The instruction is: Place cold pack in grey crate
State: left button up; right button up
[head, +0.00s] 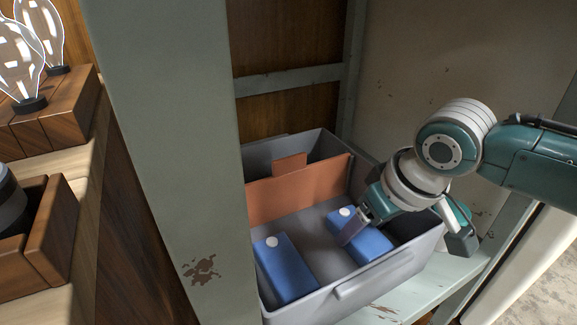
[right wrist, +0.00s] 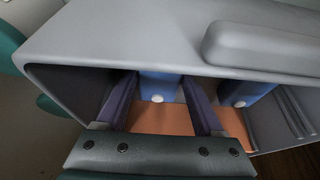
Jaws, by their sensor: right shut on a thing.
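The grey crate (head: 410,262) stands on a pale green shelf, with its open top toward me. My right gripper (head: 356,228) reaches down into it from the right and is shut on a blue cold pack (head: 373,245) with a white round cap. The pack is low inside the crate; I cannot tell whether it touches the floor. In the right wrist view this pack (right wrist: 159,86) shows between the two fingers (right wrist: 160,108). A second blue cold pack (head: 285,268) lies in the crate to the left. My left gripper is not in view.
An orange-brown divider (head: 295,190) crosses the crate behind the packs. A green-grey post (head: 165,130) stands close to the crate's left. Beyond it, glass bulbs (head: 20,65) sit in a wooden block (head: 55,120). The crate wall (right wrist: 160,35) is close to the right wrist.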

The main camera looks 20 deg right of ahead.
jog(key=shift+w, duration=0.1)
jog(key=o, duration=1.3)
jog(key=shift+f, duration=0.1)
jog(key=shift+c, duration=0.2)
